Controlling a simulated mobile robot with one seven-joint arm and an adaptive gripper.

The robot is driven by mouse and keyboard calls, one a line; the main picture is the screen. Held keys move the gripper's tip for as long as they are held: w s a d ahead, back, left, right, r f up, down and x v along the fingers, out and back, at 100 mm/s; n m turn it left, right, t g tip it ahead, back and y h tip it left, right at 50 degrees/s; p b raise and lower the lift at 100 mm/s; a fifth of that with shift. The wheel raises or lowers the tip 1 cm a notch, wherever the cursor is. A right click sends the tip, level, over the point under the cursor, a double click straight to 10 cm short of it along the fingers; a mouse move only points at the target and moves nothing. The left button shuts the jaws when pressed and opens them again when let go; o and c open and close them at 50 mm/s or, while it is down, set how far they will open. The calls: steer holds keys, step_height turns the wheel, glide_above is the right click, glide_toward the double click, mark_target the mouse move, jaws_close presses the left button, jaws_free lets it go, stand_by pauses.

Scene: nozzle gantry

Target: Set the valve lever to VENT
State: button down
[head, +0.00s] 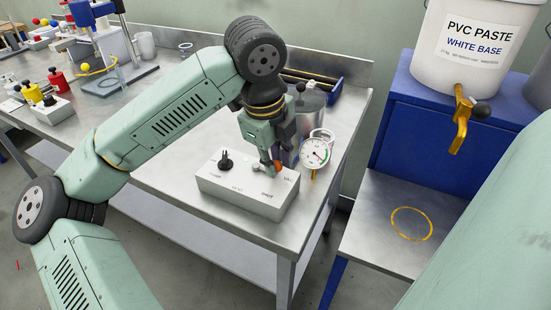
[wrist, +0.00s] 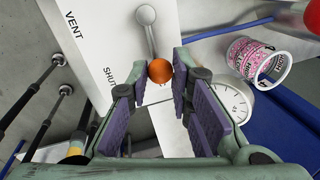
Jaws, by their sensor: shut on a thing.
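The valve lever is a grey arm (wrist: 151,42) with an orange ball knob (wrist: 160,70), turning on a round grey pivot (wrist: 146,15) on a white box (head: 240,190). My gripper (head: 275,165) reaches down over the right part of the box. In the wrist view my gripper (wrist: 166,78) is shut on the orange knob. The VENT label (wrist: 73,25) and SHUT label (wrist: 110,77) are to the left of the lever.
A dial gauge (head: 315,154) stands close to the right of the box, with a steel pot (head: 307,105) behind. A black knob (head: 225,161) is on the box's left. The bench front-left is clear.

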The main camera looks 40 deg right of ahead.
steer(key=shift+a+b, duration=0.1)
steer(key=shift+b, duration=0.2)
steer(key=shift+a+f+m+b, duration=0.15)
steer(key=shift+a+m+b, duration=0.2)
steer(key=shift+m+b, duration=0.6)
steer(key=m, duration=0.1)
steer(key=a+m+b, duration=0.1)
steer(key=m, duration=0.1)
steer(key=shift+g, duration=0.4)
steer(key=m, duration=0.1)
steer(key=a+m+b, duration=0.1)
steer(key=m, duration=0.1)
steer(key=shift+w+a+m+g, duration=0.15)
steer(key=shift+a+m+g, duration=0.1)
steer(key=shift+g, duration=0.15)
steer(key=shift+w+a+m+y+b, duration=0.2)
steer(key=shift+a+m+y+b, duration=0.15)
steer(key=shift+m, duration=0.55)
steer(key=m, duration=0.1)
steer(key=w+a+m, duration=0.1)
steer(key=m, duration=0.1)
steer(key=shift+r+m+g, duration=0.2)
steer(key=shift+m+g, duration=0.1)
steer(key=shift+w+a+m+y, duration=0.3)
steer(key=shift+w+m, duration=0.1)
steer(key=shift+m, duration=0.65)
steer(key=shift+w+a+m+y, duration=0.15)
steer(key=shift+w+m+y, duration=0.15)
steer(key=shift+m, duration=0.75)
